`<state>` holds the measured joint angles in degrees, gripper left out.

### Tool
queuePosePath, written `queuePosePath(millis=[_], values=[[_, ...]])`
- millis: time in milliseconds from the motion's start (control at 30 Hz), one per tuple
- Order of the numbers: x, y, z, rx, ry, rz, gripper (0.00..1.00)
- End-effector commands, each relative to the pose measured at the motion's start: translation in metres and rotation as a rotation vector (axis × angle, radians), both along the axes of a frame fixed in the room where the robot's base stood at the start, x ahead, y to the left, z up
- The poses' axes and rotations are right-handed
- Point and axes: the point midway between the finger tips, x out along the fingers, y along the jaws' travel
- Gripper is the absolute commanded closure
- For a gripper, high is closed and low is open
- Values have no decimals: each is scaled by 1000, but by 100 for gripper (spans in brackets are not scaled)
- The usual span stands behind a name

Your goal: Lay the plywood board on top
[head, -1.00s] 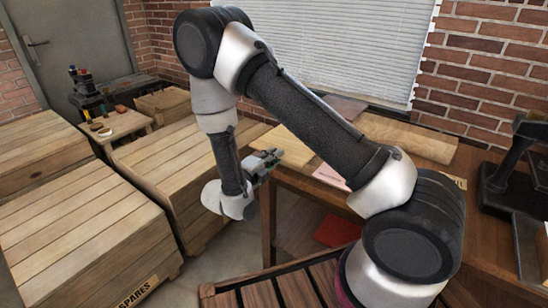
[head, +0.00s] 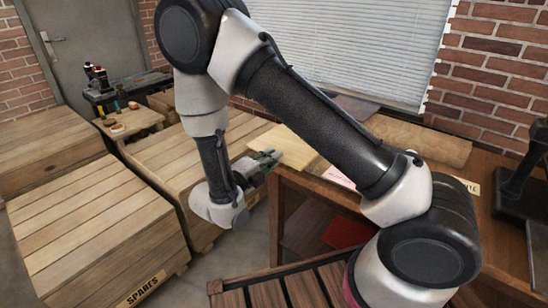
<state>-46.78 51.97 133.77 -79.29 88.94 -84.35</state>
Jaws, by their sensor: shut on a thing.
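A pale wooden board (head: 290,147), which looks like the plywood, shows beyond my gripper at the left end of the workbench (head: 300,182). My gripper (head: 274,156) is shut on this board at its near left edge. The fingers are small and dark here, so the exact grip is hard to see. My arm crosses in front and hides part of the board and the bench top. I cannot tell whether the board rests on the bench or is held just above it.
A black hand press (head: 520,185) stands at right. Large wooden crates (head: 85,225) fill the left. A red item (head: 346,233) sits under the bench top.

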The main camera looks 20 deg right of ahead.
Motion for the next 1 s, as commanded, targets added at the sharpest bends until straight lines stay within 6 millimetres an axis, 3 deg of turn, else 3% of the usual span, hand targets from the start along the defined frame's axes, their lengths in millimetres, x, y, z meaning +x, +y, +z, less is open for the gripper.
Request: queuePosePath(millis=[167,1000], values=[[-6,10,0,-1,-1,2,100],[-72,99,0,1,0,3,100]])
